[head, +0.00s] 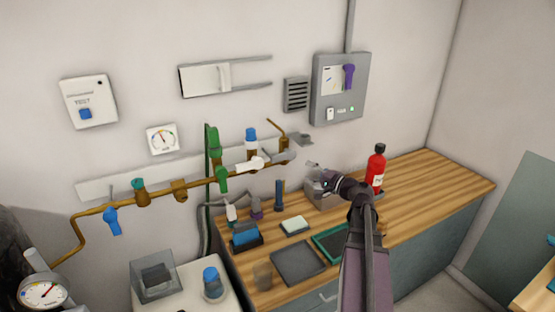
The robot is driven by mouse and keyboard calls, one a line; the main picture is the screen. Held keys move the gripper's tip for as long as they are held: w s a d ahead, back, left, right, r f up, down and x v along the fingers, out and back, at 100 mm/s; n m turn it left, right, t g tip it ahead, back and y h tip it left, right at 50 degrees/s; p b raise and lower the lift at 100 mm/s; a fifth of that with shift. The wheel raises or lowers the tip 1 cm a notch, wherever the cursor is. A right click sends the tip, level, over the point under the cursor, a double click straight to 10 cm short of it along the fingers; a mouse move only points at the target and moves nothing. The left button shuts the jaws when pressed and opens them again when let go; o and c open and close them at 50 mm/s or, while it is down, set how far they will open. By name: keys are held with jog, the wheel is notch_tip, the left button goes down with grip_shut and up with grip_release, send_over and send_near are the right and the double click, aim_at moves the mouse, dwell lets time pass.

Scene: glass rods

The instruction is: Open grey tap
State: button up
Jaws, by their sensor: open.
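A brass pipe (206,184) runs along the wall in the head view, with several coloured taps on it. A grey handle (283,157), which looks like the grey tap, lies along the pipe's right end, just right of a white handle (252,164). My gripper (315,175) is open, below and to the right of the grey handle and apart from it. It appears in front of a grey box (319,194) on the bench and covers part of it. Nothing shows between its fingers, though they are small and dark here.
Blue (112,220) and green (221,180) handles sit farther left on the pipe. A red extinguisher-like bottle (375,170) stands right of my gripper. The wooden bench (440,182) is clear at its right end. A grey panel (340,90) hangs above.

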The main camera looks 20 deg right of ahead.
aim_at(280, 159)
jog(key=shift+w, duration=0.1)
jog(key=shift+x, duration=6.8)
grip_shut()
